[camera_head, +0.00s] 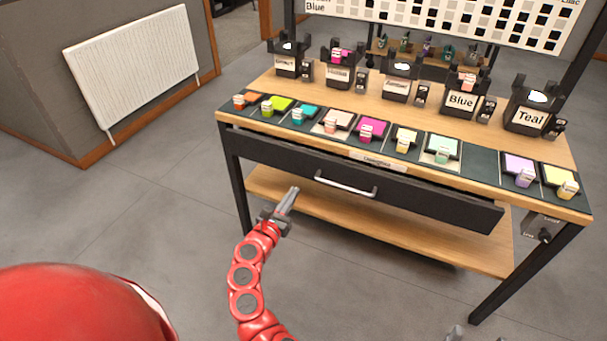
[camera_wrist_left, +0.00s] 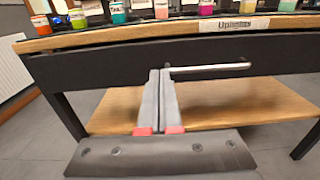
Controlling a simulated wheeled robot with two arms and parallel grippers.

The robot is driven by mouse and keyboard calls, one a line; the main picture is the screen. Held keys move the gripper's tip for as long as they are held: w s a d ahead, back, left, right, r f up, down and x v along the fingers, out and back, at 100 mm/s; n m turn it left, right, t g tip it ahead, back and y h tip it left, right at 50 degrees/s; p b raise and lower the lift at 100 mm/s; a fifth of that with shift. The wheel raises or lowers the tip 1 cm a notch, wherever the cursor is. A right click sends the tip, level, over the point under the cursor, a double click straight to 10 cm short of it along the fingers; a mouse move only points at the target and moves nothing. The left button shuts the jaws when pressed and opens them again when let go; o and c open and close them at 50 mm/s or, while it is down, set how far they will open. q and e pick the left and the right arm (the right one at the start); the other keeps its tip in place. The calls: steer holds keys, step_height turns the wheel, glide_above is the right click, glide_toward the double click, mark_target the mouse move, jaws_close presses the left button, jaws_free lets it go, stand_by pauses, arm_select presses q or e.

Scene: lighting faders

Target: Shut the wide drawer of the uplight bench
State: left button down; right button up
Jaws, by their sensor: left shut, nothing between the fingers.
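The uplight bench (camera_head: 400,173) has a wide black drawer (camera_head: 430,199) under its wooden top. The drawer front stands out a little from the bench, with a dark gap above it. Its silver bar handle (camera_head: 345,187) is at the middle of the front and also shows in the left wrist view (camera_wrist_left: 212,68). My left gripper (camera_head: 292,192) is shut and empty, in front of the drawer and left of the handle. In the wrist view its fingertips (camera_wrist_left: 160,74) overlap the handle's left end; I cannot tell whether they touch. Grey tips, perhaps my right gripper (camera_head: 465,334), show at the bottom edge.
Several coloured fader blocks and black labelled holders, such as Teal (camera_head: 530,116), stand on the bench top. A wooden lower shelf (camera_head: 470,247) lies below the drawer. A white radiator (camera_head: 130,70) is on the left wall. The floor before the bench is clear.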

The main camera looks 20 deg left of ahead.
mark_target(315, 157)
arm_select(q)
steer(key=w+b, duration=0.1)
steer(key=w, duration=0.5)
steer(key=w+b, duration=0.1)
steer(key=w, duration=0.6)
steer(key=shift+w+d, duration=0.2)
steer(key=shift+w, duration=0.05)
steer(key=shift+w+a+b, duration=0.1)
steer(key=shift+w+b, duration=0.2)
steer(key=shift+w, duration=0.25)
steer(key=w+b, duration=0.1)
steer(key=w, duration=0.2)
steer(key=shift+w+f, duration=0.1)
steer(key=shift+w+b, duration=0.25)
steer(key=shift+b, duration=0.15)
steer(key=shift+r, duration=0.5)
